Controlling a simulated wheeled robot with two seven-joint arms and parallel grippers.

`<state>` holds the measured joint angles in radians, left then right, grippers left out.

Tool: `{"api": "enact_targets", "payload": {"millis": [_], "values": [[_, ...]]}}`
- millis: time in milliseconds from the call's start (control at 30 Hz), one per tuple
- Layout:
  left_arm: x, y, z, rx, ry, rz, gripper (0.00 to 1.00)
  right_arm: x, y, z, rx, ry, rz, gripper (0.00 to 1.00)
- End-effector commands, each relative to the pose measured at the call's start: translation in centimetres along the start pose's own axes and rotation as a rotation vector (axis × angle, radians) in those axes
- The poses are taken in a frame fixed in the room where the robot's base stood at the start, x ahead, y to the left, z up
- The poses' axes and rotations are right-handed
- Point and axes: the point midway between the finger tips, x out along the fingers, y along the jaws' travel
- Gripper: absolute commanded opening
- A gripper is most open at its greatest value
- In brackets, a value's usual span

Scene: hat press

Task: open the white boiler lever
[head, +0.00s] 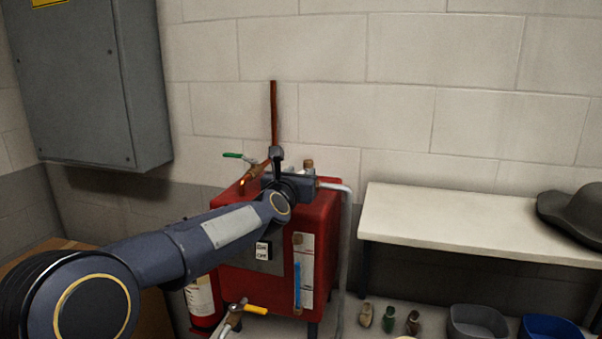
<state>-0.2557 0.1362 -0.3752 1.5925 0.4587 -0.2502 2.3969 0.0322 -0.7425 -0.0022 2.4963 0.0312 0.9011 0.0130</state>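The red boiler (325,235) stands against the wall, with my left arm reaching across its front and top. A white bar (334,187) sticks out to the right at the boiler's top right corner. It looks like the white lever, but I cannot tell it surely from the pale pipe (344,270) running down beside it. My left gripper (296,182) is at the boiler's top, just left of the white bar. Its fingers are hidden behind the wrist or too small to make out, so contact is unclear. My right gripper is out of view.
A green-handled valve (236,156) and an upright copper pipe (274,115) are near the gripper. A white bench (450,220) with a dark hat (578,212) stands right.

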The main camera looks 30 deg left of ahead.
Motion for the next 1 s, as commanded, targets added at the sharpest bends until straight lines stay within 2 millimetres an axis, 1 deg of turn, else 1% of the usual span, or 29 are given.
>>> {"api": "enact_targets", "payload": {"millis": [33,133,400,433,467,700,733,1000], "values": [[0.58,0.03,-0.02,0.002,0.001,0.001,0.38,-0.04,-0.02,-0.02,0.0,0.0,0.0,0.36],[1.2,0.02,-0.06,0.001,0.002,0.0,0.38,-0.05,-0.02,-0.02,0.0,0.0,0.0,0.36],[1.39,0.0,-0.03,0.0,0.001,-0.001,0.38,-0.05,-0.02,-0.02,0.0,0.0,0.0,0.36],[1.39,0.0,-0.03,0.0,0.001,-0.001,0.37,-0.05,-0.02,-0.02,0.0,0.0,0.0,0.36],[1.38,0.0,-0.03,0.001,0.001,-0.001,0.33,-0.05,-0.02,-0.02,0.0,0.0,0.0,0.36],[1.37,0.0,-0.03,0.001,0.001,-0.001,0.02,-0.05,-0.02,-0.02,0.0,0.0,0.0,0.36],[1.37,0.0,-0.03,0.001,0.001,-0.001,0.0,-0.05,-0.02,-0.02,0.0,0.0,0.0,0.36],[1.35,-0.02,-0.03,0.001,0.002,0.0,0.0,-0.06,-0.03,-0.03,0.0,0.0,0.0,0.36]]}}
